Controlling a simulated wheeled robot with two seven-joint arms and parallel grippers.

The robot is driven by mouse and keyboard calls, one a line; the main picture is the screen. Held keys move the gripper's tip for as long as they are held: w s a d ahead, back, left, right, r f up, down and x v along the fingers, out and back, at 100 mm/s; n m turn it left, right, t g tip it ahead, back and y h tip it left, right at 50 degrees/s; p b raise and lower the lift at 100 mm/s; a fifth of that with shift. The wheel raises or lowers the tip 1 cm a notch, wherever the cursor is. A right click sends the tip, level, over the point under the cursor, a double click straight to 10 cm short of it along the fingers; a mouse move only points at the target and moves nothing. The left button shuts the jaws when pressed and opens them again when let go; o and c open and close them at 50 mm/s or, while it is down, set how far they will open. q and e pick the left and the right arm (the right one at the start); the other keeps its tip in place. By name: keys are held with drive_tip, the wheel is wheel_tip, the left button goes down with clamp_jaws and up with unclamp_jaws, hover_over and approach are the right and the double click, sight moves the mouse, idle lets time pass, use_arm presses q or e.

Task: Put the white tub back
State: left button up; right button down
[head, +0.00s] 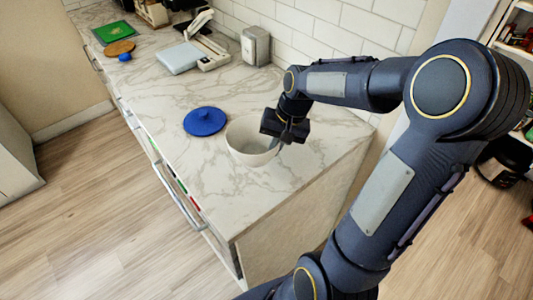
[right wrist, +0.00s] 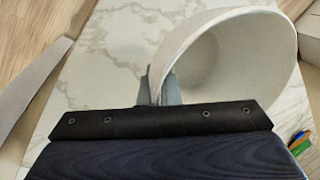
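The white tub (head: 248,142) is an open, empty-looking round bowl shape at the right part of the marble counter, near its end. In the right wrist view the tub (right wrist: 235,60) fills the upper right, its opening visible. My right gripper (head: 283,141) reaches down at the tub's right rim. In the right wrist view its fingers (right wrist: 159,90) are close together, one on each side of the tub's wall, and look shut on it. I cannot tell whether the tub rests on the counter or is slightly raised. My left gripper is not in view.
A blue round lid (head: 205,121) lies left of the tub. Further back are a pale blue and white device (head: 190,55), a grey box (head: 255,46), a green board (head: 114,32) and a brown round board (head: 119,48). Shelves (head: 517,40) stand at the far right.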

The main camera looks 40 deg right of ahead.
sight(254, 145)
drive_tip(key=w+f, duration=0.2)
drive_tip(key=f, duration=0.1)
drive_tip(key=shift+w+a+f, duration=0.1)
drive_tip(key=shift+w+a, duration=0.2)
drive_tip(key=shift+w, duration=0.05)
drive_tip(key=shift+f, duration=1.5)
drive_tip(key=shift+f, duration=0.2)
drive_tip(key=c, duration=1.6)
unclamp_jaws()
drive_tip(key=shift+c, duration=0.2)
drive_tip(key=shift+r, duration=0.1)
